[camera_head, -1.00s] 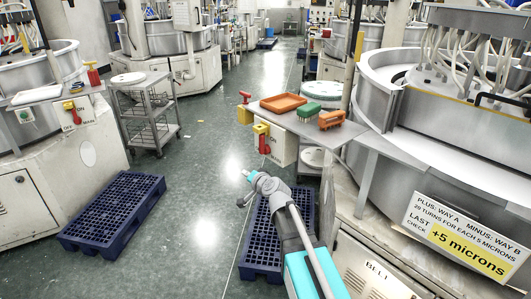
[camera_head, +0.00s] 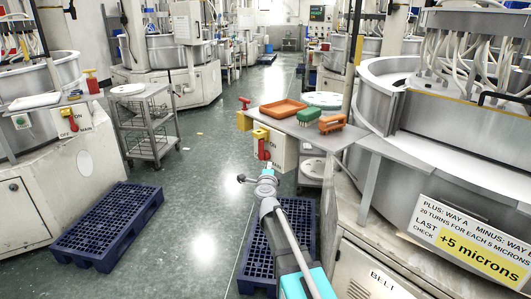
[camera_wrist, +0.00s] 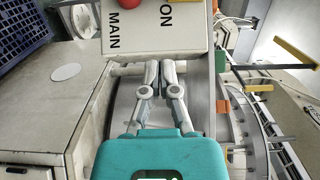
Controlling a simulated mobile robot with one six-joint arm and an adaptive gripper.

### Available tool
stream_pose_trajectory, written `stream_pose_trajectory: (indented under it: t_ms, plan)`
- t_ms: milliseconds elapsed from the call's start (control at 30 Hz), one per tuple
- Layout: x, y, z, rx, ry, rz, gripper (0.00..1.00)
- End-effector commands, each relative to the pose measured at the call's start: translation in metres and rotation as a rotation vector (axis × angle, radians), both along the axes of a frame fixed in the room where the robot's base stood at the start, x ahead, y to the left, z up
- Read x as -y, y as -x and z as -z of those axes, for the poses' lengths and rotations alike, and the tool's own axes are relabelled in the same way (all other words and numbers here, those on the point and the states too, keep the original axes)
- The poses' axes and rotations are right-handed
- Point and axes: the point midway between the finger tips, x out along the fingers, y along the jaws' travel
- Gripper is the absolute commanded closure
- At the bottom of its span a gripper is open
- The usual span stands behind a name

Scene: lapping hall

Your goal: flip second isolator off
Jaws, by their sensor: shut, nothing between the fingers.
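A white isolator box (camera_head: 284,152) hangs under the grey shelf on the right, with a yellow part (camera_head: 260,133) and a red handle (camera_head: 263,150) pointing down. Another red handle with a yellow block (camera_head: 244,120) is farther back at the shelf's left end. My gripper (camera_head: 267,172) is just below the near box in the head view, its fingers shut and empty. In the wrist view, my gripper (camera_wrist: 160,66) is by the edge of a white panel (camera_wrist: 155,28) marked "MAIN" and "ON". A red part (camera_wrist: 130,3) is cut off at the top. Contact cannot be told.
The shelf (camera_head: 330,131) bears an orange tray (camera_head: 283,109), a green brush (camera_head: 308,117) and an orange brush (camera_head: 332,123). Blue pallets (camera_head: 108,226) lie on the floor; the middle aisle is clear.

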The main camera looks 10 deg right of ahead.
Motion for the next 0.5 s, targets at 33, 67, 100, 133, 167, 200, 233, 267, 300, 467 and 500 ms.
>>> stream_pose_trajectory:
  t_ms: [33,67,100,133,167,200,233,267,300,467,500]
  plan:
    - [0.000,0.000,0.000,0.000,0.000,-0.001,1.00]
    - [0.000,0.000,0.000,0.000,0.000,-0.001,1.00]
    - [0.000,0.000,0.000,0.000,0.001,-0.001,1.00]
    - [0.000,0.000,0.000,0.000,0.001,-0.001,1.00]
    - [0.000,-0.001,0.000,0.000,0.001,-0.002,1.00]
    - [0.000,-0.002,0.000,0.000,0.001,-0.002,1.00]
    - [0.000,-0.003,0.000,0.000,0.001,-0.002,1.00]
    - [0.000,-0.004,0.000,0.000,0.001,-0.002,1.00]
    - [0.000,-0.006,0.000,0.000,0.001,-0.002,1.00]
    - [0.003,-0.018,0.000,0.000,0.001,-0.002,1.00]
    - [0.004,-0.023,0.000,0.000,0.001,-0.003,1.00]
